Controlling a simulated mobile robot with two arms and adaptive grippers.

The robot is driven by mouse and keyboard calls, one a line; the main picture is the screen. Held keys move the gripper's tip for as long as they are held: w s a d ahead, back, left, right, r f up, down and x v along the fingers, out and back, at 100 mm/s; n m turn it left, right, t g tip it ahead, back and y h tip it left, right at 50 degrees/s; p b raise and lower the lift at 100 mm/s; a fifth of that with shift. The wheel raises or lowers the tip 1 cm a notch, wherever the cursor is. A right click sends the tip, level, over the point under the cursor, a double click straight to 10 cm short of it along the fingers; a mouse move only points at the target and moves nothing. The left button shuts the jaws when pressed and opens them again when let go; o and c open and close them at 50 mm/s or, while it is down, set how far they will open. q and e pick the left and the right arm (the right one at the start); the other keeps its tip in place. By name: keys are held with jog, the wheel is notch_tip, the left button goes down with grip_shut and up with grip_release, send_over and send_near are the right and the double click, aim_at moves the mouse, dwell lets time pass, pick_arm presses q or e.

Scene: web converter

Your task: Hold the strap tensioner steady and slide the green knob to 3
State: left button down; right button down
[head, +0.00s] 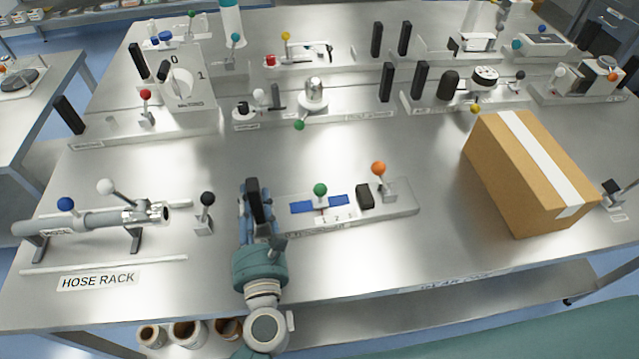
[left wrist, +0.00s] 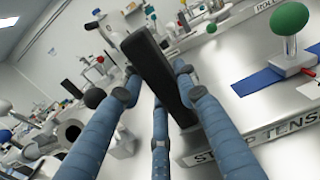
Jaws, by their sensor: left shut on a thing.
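The strap tensioner (head: 402,212) is a grey metal plate on the table, with a black upright handle (head: 255,200) at its left end. The green knob (head: 320,189) stands on a short post in a blue slot above the marks 1, 2, 3, close to the 1. It also shows in the left wrist view (left wrist: 289,18), with a red pointer at its foot. My left gripper (head: 259,222) is shut on the black handle, which rises between its blue fingers in the left wrist view (left wrist: 160,75). My right gripper is in neither view.
An orange-knobbed lever (head: 379,169) and a black block (head: 365,197) sit right of the slot on the same plate. A cardboard box (head: 520,185) stands to the right. The hose rack (head: 95,222) and a black-knobbed lever (head: 207,200) are left. Table in front is clear.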

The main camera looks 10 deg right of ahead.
pick_arm(q)
jog(key=shift+r, duration=0.15)
jog(key=shift+f+b, duration=0.4)
jog(key=shift+s+f, duration=0.1)
jog(key=shift+f, duration=0.05)
